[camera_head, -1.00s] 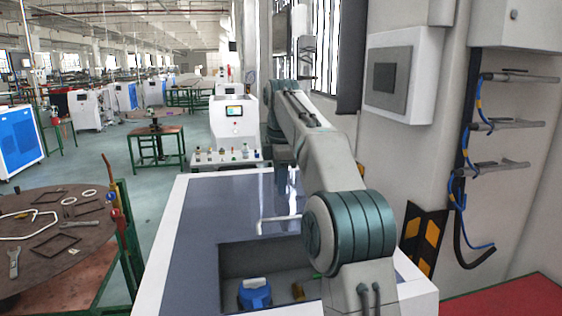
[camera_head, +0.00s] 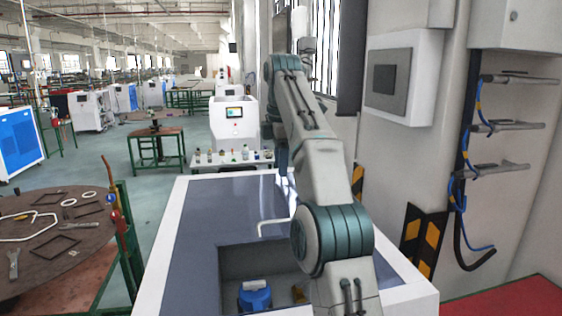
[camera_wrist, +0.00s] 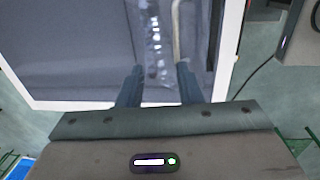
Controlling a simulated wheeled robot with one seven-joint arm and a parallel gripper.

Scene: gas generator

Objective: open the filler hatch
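The grey-blue top panel (camera_head: 200,220) of a white-edged cabinet lies in front of me. A pale bent rod like a handle (camera_head: 274,226) stands out over it, partly behind my arm. I cannot tell for sure which part is the filler hatch. A rectangular recess (camera_head: 235,262) in the top holds a blue capped part (camera_head: 255,295). In the wrist view, my gripper (camera_wrist: 160,67) has its two fingers apart with nothing held between them. The pale rod (camera_wrist: 177,32) shows just beyond the right finger's tip; contact cannot be told. My arm hides the gripper in the head view.
A small brass-coloured part (camera_head: 299,293) sits in the recess. A round brown table (camera_head: 50,240) with loose parts stands left, beside a green frame (camera_head: 128,235). A wall with a grey screen box (camera_head: 402,78) and hose racks is close on the right.

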